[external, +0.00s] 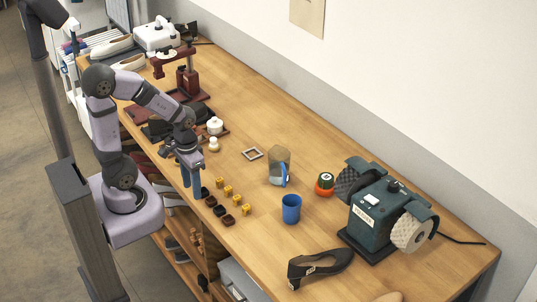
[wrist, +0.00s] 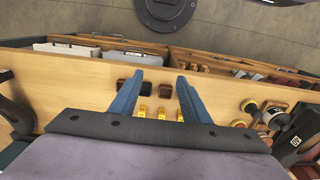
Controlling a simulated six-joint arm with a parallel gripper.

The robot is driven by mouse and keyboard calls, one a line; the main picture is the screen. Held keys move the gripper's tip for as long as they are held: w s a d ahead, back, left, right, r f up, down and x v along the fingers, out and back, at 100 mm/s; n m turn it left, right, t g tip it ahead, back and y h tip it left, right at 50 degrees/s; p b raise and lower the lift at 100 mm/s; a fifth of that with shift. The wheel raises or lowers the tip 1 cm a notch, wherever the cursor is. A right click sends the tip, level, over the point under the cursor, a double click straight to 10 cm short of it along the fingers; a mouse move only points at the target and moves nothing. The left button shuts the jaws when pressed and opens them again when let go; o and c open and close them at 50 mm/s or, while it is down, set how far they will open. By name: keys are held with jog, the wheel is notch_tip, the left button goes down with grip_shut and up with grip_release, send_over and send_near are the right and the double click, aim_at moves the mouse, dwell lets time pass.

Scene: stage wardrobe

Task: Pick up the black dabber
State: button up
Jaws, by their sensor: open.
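Small blocky dabbers stand in two short rows near the bench's front edge. A black one, which I take for the black dabber (external: 220,210), sits in the dark row between brown ones. In the wrist view the black dabber (wrist: 146,91) lies between my fingers, nearer the left one. In the wrist view my gripper (wrist: 160,80) is above the rows, apart from the black dabber.
Yellow dabbers (external: 228,190) form the row beside the dark one. A white-knobbed piece (external: 214,126) is behind my wrist.

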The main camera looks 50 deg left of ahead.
notch_tip(320, 180, up, 5)
jog(key=w+a+f+n+t+h+b, duration=0.1)
jog(key=w+a+n+t+h+b, duration=0.35)
jog(key=n, duration=0.75)
jog(key=w+a+f+n+t+h+b, duration=0.25)
jog(key=a+n+t+h, duration=0.2)
jog(key=a+n, duration=0.55)
jog(key=s+a+r+n+t+y+b, duration=0.1)
jog(key=s+a+r+n+t+y, duration=0.2)
jog(key=a+n, duration=0.35)
jog(key=s+a+n+t+y+b, duration=0.2)
jog(key=a+n+t, duration=0.3)
jog(key=a, duration=0.3)
notch_tip(320, 180, down, 15)
jog(key=shift+y, duration=0.3)
jog(key=shift+r+p+x, duration=0.15)
jog(key=shift+p+x, duration=0.75)
jog(key=shift+x, duration=0.7)
jog(key=shift+r+p+x, duration=0.15)
jog(key=shift+p+x, duration=0.75)
jog(key=shift+x, duration=0.7)
jog(key=shift+w+a+f, duration=0.15)
jog(key=shift+w, duration=0.25)
